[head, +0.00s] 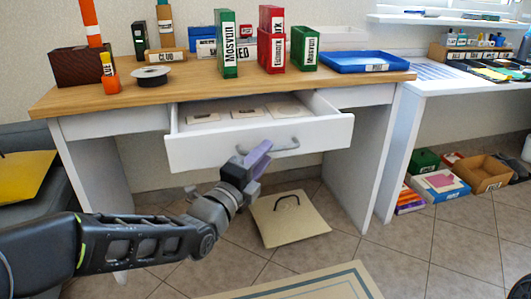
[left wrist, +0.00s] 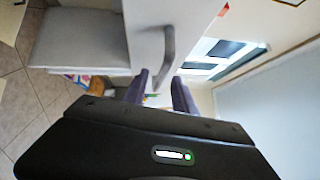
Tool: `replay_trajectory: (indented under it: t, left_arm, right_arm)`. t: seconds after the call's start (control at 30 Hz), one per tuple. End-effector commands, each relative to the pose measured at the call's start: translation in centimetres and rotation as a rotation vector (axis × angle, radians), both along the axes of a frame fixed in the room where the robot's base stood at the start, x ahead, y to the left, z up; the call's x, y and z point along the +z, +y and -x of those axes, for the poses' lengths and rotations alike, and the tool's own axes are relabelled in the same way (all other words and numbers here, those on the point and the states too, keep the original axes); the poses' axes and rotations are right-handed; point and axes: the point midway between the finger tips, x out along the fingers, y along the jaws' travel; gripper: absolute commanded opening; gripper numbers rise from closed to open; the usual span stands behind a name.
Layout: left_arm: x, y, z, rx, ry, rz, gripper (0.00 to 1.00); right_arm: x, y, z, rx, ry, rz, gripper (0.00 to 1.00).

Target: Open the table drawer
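The white table drawer (head: 255,143) is pulled out from under the wooden tabletop. Its inside shows, with several pale flat pieces in it. A curved grey handle (head: 288,151) is on its front and also shows in the left wrist view (left wrist: 168,50). My left gripper (head: 257,155) is at the left part of the handle. In the left wrist view its purple fingers (left wrist: 158,82) stand apart, with the handle's near end by the gap. I cannot tell whether they touch it. My right gripper is not in view.
The wooden tabletop (head: 180,92) holds a black spool (head: 152,76), binders and a blue tray (head: 362,61). A beige panel with a dark handle (head: 290,225) lies on the floor below the drawer. Boxes (head: 440,186) stand at right.

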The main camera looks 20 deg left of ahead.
Motion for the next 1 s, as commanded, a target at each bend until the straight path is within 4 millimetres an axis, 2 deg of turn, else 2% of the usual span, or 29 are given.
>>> replay_trajectory:
  t: [0.2,0.4,1.0]
  left_arm:
    - [-0.2,0.9,3.6,0.002,0.000,0.001,0.33]
    - [-0.9,1.4,5.7,0.001,-0.002,0.001,0.33]
    - [-0.8,1.4,6.2,0.000,0.002,0.004,0.33]
  right_arm:
    - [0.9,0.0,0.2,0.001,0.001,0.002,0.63]
    - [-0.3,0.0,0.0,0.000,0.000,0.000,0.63]
    - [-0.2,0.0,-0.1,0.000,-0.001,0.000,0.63]
